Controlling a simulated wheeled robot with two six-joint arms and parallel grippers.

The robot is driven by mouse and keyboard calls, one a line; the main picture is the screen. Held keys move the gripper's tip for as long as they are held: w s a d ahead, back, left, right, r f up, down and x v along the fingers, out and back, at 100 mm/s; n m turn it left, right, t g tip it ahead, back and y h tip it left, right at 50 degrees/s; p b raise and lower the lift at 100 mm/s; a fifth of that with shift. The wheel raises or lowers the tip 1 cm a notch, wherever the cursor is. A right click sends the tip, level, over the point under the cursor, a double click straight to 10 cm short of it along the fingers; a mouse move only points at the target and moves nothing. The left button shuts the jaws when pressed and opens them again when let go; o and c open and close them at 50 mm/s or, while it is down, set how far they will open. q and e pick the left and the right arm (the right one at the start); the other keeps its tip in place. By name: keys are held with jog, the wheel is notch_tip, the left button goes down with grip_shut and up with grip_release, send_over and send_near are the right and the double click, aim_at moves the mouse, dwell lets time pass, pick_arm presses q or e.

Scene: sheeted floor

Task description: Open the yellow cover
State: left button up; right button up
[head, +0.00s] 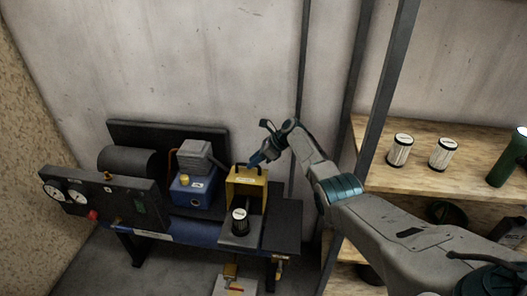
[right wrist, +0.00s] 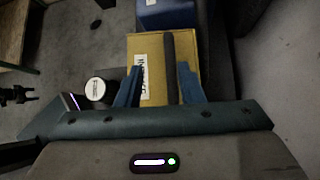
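The yellow cover (head: 247,180) is a box-like housing at the right part of the blue machine bench in the head view. In the right wrist view, the yellow cover (right wrist: 152,65) has a white label and a dark bar-shaped handle (right wrist: 171,65) running along it. My right gripper (head: 259,160) is at the cover's upper right edge. In the right wrist view, the fingers of my right gripper (right wrist: 158,86) are apart, with the handle between them, closer to the right finger. I cannot tell whether they touch it. My left gripper is in neither view.
A white-labelled black canister (head: 240,222) stands in front of the cover. A blue unit (head: 193,190) and a gauge panel (head: 100,200) are to the left. Wooden shelves (head: 465,165) with canisters and a green bottle (head: 508,158) are at right, behind a dark post (head: 386,90).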

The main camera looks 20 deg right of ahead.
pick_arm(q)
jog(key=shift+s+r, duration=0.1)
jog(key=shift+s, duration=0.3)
pick_arm(e)
jog(key=v, duration=0.6)
jog(key=shift+s+d+r, duration=0.15)
jog(key=shift+r, duration=0.05)
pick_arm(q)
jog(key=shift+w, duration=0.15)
